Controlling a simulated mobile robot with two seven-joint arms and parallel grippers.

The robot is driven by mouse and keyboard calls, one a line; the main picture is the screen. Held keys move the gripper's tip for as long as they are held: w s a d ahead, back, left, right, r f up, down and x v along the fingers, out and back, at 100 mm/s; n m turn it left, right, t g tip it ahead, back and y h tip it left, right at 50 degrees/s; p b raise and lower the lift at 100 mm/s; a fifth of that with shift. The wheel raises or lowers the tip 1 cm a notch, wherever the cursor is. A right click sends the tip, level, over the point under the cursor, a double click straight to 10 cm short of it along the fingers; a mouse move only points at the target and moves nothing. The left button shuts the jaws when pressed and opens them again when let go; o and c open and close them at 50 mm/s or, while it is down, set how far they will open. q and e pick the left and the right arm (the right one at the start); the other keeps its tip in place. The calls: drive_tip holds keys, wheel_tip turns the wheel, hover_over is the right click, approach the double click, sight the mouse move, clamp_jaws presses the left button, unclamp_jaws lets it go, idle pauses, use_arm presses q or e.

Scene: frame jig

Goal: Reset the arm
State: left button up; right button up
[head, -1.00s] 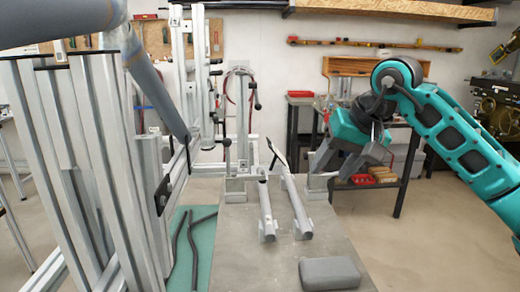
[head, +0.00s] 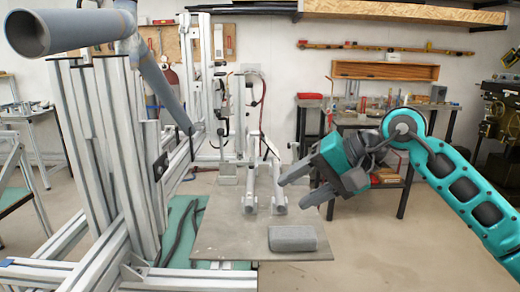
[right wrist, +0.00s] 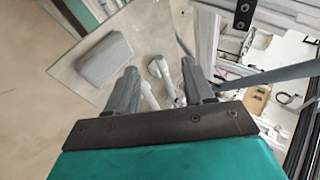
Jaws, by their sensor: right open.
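My right arm is teal, and its dark grey gripper (head: 296,188) is open in the head view, pointing left above the right edge of the metal plate. Two light grey tubes (head: 250,188) lie in holders on the plate (head: 225,235), left of the gripper. My left gripper is out of view.
A grey block (head: 292,239) lies at the plate's front. An upright aluminium frame (head: 100,150) with a thick grey tube (head: 75,30) fills the left. A shelf table (head: 375,120) stands behind. Floor right of the plate is clear.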

drive_tip(key=s+a+r+m+t+y, duration=0.4)
drive_tip(key=s+a+r+m+y, duration=0.25)
drive_tip(key=m+y, duration=0.65)
drive_tip(key=w+d+f+m+t+h, duration=0.1)
drive_tip(key=d+m+t+h, duration=0.4)
drive_tip(key=m, duration=0.6)
drive_tip(key=w+d+f+m+t+h, duration=0.1)
drive_tip(key=w+d+m+t+h, duration=0.2)
drive_tip(key=m+t, duration=0.65)
drive_tip(key=s+d+f+m+g+h, duration=0.25)
drive_tip(key=d+f+m+h, duration=0.4)
drive_tip(key=m, duration=0.55)
drive_tip(key=s+d+f+m+g+h, duration=0.2)
drive_tip(key=d+f+m+g+h, duration=0.15)
drive_tip(key=f+m+h, duration=0.6)
drive_tip(key=s+d+f+m+g+y, duration=0.2)
drive_tip(key=s+f+m+g, duration=1.1)
drive_tip(key=s+f, duration=0.7)
drive_tip(key=w+a+f+n+t+y+p, duration=0.1)
drive_tip(key=w+a+f+t+y+p, duration=0.1)
drive_tip(key=w+t, duration=0.3)
drive_tip(key=shift+a+f+t+p, duration=0.6)
drive_tip(key=shift+t+p, duration=0.3)
drive_tip(key=shift+t, duration=0.35)
